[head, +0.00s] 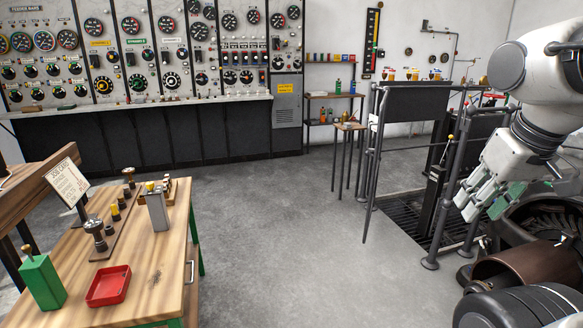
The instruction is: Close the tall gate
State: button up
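A tall gate-like frame with a dark panel (416,104) and thin grey uprights stands right of centre, beside a floor opening with a dark grating (403,214). One slanted upright reaches down toward the floor at its left. I cannot tell which part is the moving leaf or where its latch is. My gripper (482,212) hangs at the right, pointing down and left, with green pads on its fingers. Its fingers are apart and nothing shows between them. It appears in front of and to the right of the railing post (447,200); the distance is unclear.
A wooden workbench (150,275) with a red tray (109,286), a green can (42,282) and a grey can (157,208) stands at the left. A switchboard (150,50) lines the back wall. The middle floor is clear.

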aim_at(375, 168)
jog(key=i+j+z, duration=0.1)
jog(key=i, duration=1.6)
jog(key=i+j+z, duration=0.15)
jog(key=i+z, duration=0.2)
jog(key=i, duration=0.15)
jog(key=i+j+z, duration=0.3)
jog(key=i, duration=0.2)
jog(key=i+j+z, duration=0.35)
jog(key=i+j, duration=0.05)
jog(key=i, duration=0.05)
